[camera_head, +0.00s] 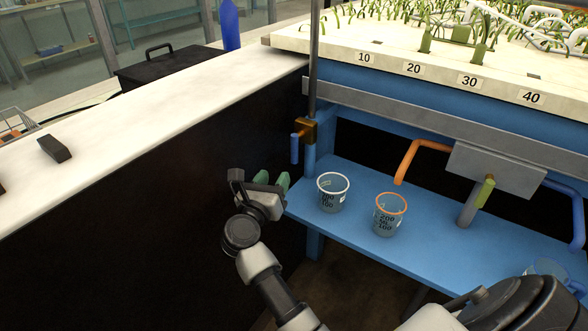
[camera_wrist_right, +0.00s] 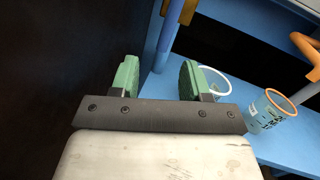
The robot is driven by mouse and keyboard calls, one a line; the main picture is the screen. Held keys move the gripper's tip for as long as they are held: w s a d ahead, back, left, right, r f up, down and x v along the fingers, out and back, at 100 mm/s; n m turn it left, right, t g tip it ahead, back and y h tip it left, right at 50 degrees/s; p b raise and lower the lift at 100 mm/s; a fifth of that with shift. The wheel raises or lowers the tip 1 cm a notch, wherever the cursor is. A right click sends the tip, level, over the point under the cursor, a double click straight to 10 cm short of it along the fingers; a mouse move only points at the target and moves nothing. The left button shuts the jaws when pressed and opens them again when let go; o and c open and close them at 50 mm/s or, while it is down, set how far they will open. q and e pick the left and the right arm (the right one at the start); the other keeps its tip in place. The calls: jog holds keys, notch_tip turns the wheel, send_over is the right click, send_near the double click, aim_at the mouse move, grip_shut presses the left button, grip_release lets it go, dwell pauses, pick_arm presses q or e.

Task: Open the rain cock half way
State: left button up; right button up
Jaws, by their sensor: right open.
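A brass cock (camera_head: 309,131) sits on the upright pipe at the left end of the blue stand; I take it for the rain cock. Its blue lever (camera_head: 295,148) hangs straight down beside the pipe. In the right wrist view the brass cock (camera_wrist_right: 181,9) is cut by the top edge, with the blue lever (camera_wrist_right: 168,36) below it. My right gripper (camera_head: 273,181) has green pads and is open and empty. It is below and left of the lever, apart from it. It also shows in the wrist view (camera_wrist_right: 158,77). My left gripper is not in view.
A white-rimmed cup (camera_head: 333,193) and an orange-rimmed cup (camera_head: 389,215) stand on the blue shelf (camera_head: 345,230) right of my gripper. A yellow-green lever (camera_head: 485,192) is further right. A dark wall under a white counter (camera_head: 130,118) lies to the left.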

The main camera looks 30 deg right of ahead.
aim_at(293, 154)
jog(key=w+d+m, duration=0.1)
jog(key=d, duration=0.1)
jog(key=w+d, duration=0.2)
jog(key=d, duration=0.1)
jog(key=w+d+m+g, duration=0.1)
jog(key=d, duration=0.2)
jog(key=shift+w+d+r+m+b, duration=0.1)
jog(key=shift+w+r+m+b, duration=0.2)
jog(key=shift+w+r+b, duration=0.1)
jog(key=shift+x, duration=0.8)
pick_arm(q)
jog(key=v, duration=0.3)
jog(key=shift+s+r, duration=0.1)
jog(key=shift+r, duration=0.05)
pick_arm(e)
grip_shut()
